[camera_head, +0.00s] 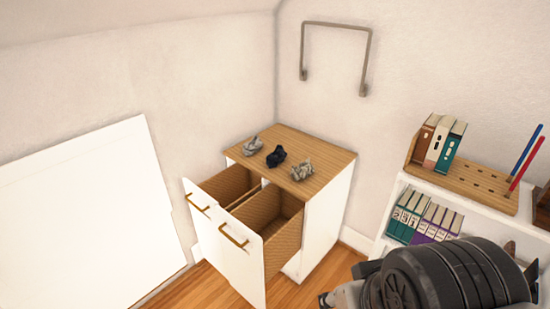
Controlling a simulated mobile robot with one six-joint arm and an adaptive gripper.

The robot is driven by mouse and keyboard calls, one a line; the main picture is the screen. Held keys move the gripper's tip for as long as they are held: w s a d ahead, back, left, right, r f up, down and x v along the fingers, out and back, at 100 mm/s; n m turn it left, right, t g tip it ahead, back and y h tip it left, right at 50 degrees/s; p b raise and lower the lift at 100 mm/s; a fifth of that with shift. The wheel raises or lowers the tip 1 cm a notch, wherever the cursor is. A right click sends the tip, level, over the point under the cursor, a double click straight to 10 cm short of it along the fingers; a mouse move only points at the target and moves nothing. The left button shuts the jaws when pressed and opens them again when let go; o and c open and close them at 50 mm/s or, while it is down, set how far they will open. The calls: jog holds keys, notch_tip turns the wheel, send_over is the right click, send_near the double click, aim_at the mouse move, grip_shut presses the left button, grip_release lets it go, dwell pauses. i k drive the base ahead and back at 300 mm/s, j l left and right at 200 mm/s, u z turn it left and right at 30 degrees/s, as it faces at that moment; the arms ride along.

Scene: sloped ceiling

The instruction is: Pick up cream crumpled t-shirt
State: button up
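Three small crumpled cloths lie in a row on the wooden top of a white cabinet (322,158). The nearest one, a crumpled cloth (302,169) at the right, looks cream to greyish beige and best fits the cream t-shirt. The middle cloth (276,156) is black. The far left cloth (253,145) is pale grey. They lie apart from each other. Part of my arm shows at the lower right, well short of the cabinet top. I cannot make out my gripper's fingers in this view.
Two cabinet drawers (233,240) stand pulled out toward the front left. A white shelf (425,190) with books and a wooden pen holder (475,187) stands at the right. A white panel (90,220) leans on the left wall. A metal rail (335,27) hangs above the cabinet.

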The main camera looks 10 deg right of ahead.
aim_at(304, 170)
jog(key=u, duration=0.2)
jog(key=i+l+u, duration=0.65)
jog(key=l, duration=0.25)
jog(key=l+u, duration=0.25)
jog(key=i+l+u, duration=0.2)
jog(key=l, duration=0.25)
jog(key=i+l, duration=0.1)
jog(key=l, duration=0.3)
jog(key=i+l, duration=0.1)
jog(key=l, duration=0.65)
jog(key=i+u, duration=0.05)
